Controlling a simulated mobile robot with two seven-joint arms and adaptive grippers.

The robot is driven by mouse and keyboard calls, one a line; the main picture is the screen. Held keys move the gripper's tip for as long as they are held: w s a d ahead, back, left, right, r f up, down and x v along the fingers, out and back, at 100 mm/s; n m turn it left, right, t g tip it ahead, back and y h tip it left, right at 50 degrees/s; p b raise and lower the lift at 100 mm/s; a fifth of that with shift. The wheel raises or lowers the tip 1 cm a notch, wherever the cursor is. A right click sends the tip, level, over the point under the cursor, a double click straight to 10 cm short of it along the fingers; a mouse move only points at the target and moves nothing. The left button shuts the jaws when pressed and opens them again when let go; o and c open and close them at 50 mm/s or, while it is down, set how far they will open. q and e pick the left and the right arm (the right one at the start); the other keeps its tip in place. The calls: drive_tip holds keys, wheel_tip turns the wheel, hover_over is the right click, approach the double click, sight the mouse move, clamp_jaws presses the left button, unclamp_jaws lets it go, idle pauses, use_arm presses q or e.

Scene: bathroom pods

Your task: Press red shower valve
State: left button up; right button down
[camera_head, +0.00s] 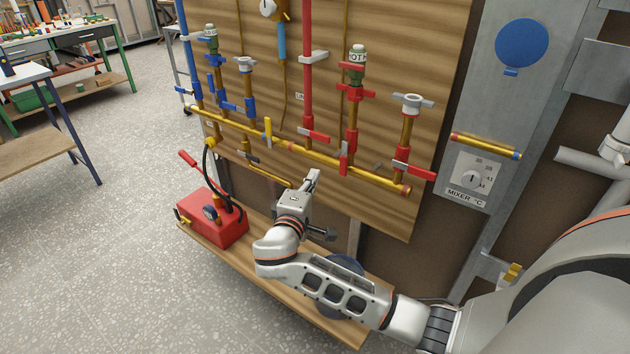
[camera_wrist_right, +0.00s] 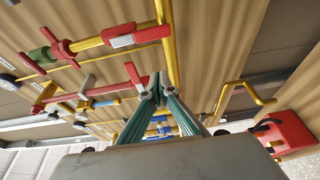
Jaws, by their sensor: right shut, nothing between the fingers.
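Several red valves sit on the pipework of the wooden panel; I cannot tell which is the shower valve. In the head view, one red lever (camera_head: 315,136) is at the foot of the long red pipe, another red handle (camera_head: 344,163) is right of it, and a third red lever (camera_head: 415,170) is near the yellow pipe's right end. My right gripper (camera_head: 314,175) is shut and empty, below and in front of the yellow pipe. In the right wrist view, its fingertips (camera_wrist_right: 157,90) appear close to a red lever (camera_wrist_right: 135,73); contact cannot be told. My left gripper is out of view.
A red pump box (camera_head: 215,218) with a lever and black hose stands on the wooden shelf left of my right arm. The yellow pipe (camera_head: 285,144) crosses the panel. A grey mixer plate (camera_head: 469,180) is at the right. Open floor lies left.

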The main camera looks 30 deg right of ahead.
sight(344, 159)
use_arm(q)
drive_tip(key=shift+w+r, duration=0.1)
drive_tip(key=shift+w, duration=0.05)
use_arm(e)
drive_tip(key=w+d, duration=0.1)
drive_tip(key=d, duration=0.5)
drive_tip(key=shift+d, duration=0.35)
